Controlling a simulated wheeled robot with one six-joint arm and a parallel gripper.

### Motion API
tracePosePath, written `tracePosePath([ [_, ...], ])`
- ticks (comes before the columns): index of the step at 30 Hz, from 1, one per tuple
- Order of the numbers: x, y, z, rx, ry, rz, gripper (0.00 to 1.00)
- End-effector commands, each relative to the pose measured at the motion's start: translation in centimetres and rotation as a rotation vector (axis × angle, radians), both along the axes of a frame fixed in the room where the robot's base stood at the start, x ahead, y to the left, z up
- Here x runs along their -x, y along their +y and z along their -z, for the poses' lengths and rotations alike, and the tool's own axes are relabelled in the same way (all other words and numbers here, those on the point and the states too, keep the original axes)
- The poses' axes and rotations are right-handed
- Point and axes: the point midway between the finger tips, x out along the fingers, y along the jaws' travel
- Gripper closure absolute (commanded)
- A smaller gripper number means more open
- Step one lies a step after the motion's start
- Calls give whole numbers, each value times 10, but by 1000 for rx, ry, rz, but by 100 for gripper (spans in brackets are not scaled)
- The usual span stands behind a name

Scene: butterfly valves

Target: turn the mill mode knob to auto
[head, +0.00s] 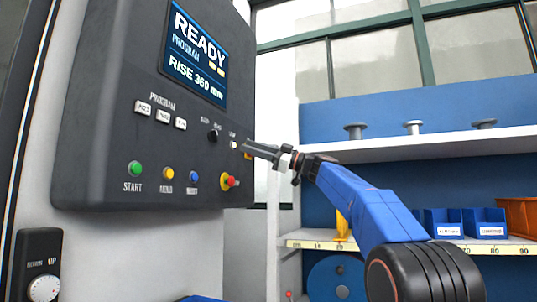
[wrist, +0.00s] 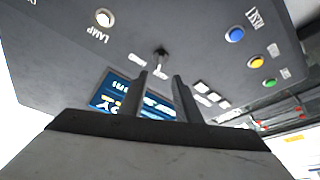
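The mode knob is a small black knob (head: 213,136) on the dark control panel (head: 90,150), with two small labels above it. In the wrist view the knob (wrist: 160,54) shows upside down, beyond the fingertips and roughly in line with the gap between them. Which label it points at is too small to tell. My gripper (head: 245,147) is to the right of the knob in the head view, apart from it. In the wrist view my gripper (wrist: 161,78) has its two dark fingers spread, with nothing between them.
A white lamp button (head: 234,144) sits right of the knob. Green (head: 135,168), yellow (head: 168,173) and blue (head: 194,178) buttons and a red emergency stop (head: 229,181) are below. A screen (head: 195,55) is above. Shelves (head: 420,145) stand behind my arm.

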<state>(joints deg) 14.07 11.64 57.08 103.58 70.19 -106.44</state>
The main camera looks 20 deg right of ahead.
Motion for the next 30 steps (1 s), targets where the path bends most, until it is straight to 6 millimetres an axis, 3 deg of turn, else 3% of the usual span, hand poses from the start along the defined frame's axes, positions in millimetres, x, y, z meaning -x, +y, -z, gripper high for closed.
tracePosePath([
  [6, 18, -33, 13, -1, 1, 2, 70],
  [12, 26, -49, 20, 1, 1, 1, 70],
  [30, 28, -52, 21, 1, 0, -1, 70],
])
